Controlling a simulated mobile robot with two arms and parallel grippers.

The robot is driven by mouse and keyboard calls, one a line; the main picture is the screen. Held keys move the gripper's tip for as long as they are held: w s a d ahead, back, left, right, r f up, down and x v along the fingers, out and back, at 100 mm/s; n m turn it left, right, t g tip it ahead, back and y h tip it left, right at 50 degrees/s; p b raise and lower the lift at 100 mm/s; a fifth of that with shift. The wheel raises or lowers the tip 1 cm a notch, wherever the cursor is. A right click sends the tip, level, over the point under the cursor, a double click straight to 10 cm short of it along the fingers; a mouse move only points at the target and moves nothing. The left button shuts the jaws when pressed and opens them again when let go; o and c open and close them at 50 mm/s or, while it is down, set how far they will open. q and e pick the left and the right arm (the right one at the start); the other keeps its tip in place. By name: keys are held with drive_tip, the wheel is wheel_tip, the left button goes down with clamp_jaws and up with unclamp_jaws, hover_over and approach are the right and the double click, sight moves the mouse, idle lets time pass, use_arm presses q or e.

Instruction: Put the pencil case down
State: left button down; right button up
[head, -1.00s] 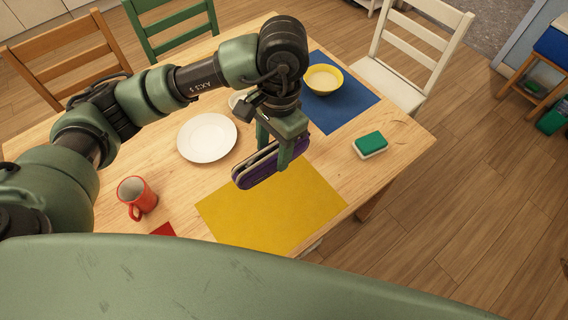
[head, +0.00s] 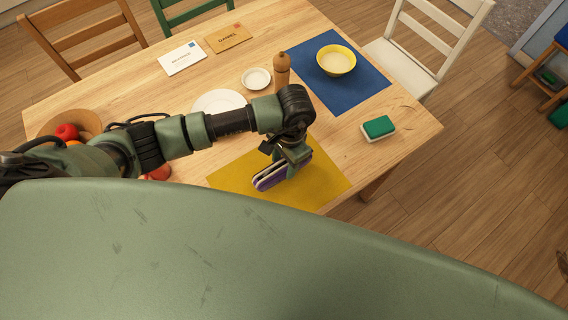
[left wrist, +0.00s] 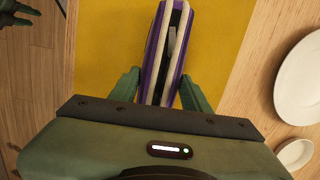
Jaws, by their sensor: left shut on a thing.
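The purple pencil case (head: 282,172) with pale edges is in my left gripper (head: 284,160), over the yellow mat (head: 325,184). In the left wrist view the case (left wrist: 151,78) stands on edge between the two green fingers (left wrist: 157,90), with the yellow mat (left wrist: 105,40) below. I cannot tell whether the case touches the mat. My right gripper is not in the head view. A dark green gripper-like part shows at the top left corner of the left wrist view, but its jaws are unclear.
A green-and-white sponge (head: 378,128) and a blue mat (head: 362,98) with a yellow bowl (head: 336,61) are to the right. A pepper mill (head: 281,70) stands behind the gripper.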

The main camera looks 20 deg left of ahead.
use_arm(q)
wheel_tip(320, 180, down, 2)
drive_tip(key=shift+f, duration=0.25)
drive_tip(key=shift+f, duration=0.15)
drive_tip(key=c, duration=0.7)
unclamp_jaws()
